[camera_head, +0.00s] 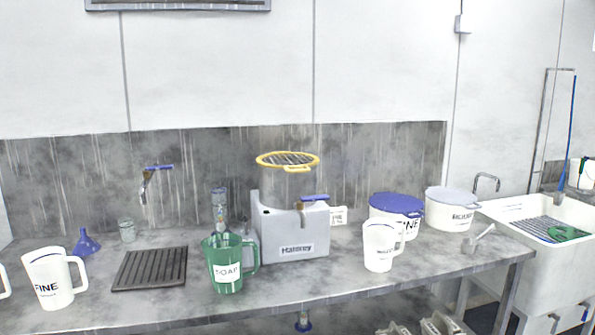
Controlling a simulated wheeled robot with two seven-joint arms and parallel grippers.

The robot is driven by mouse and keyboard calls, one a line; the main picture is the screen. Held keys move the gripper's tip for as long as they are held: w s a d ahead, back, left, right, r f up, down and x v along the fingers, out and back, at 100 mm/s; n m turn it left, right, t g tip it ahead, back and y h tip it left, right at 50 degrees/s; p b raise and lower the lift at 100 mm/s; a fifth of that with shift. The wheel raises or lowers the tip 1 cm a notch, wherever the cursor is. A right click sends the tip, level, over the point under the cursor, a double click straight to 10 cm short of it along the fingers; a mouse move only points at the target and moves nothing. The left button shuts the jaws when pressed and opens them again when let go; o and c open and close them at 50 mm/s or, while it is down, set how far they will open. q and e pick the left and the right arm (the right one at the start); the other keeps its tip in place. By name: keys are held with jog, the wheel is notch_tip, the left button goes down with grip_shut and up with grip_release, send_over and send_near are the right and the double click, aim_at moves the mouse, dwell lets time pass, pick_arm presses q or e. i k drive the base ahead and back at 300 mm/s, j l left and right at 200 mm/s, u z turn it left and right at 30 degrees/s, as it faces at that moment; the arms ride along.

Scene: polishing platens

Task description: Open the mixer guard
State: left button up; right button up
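A blue-handled lever (314,198) sits on the mixer's right side. Neither of my grippers shows in this view.
A green SOAP jug (226,268) stands close in front of the mixer's left side. White jugs (54,278) (380,247), lidded tubs (397,207) and a black drain grid (150,268) share the bench (330,295). A sink (545,262) is at right. The wall above the guard is clear.

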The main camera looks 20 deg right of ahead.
aim_at(280, 155)
jog(key=i+j+z, duration=0.15)
jog(key=i+z, duration=0.35)
jog(key=i+j+z, duration=0.25)
jog(key=i+z, duration=0.2)
jog(key=k, duration=0.05)
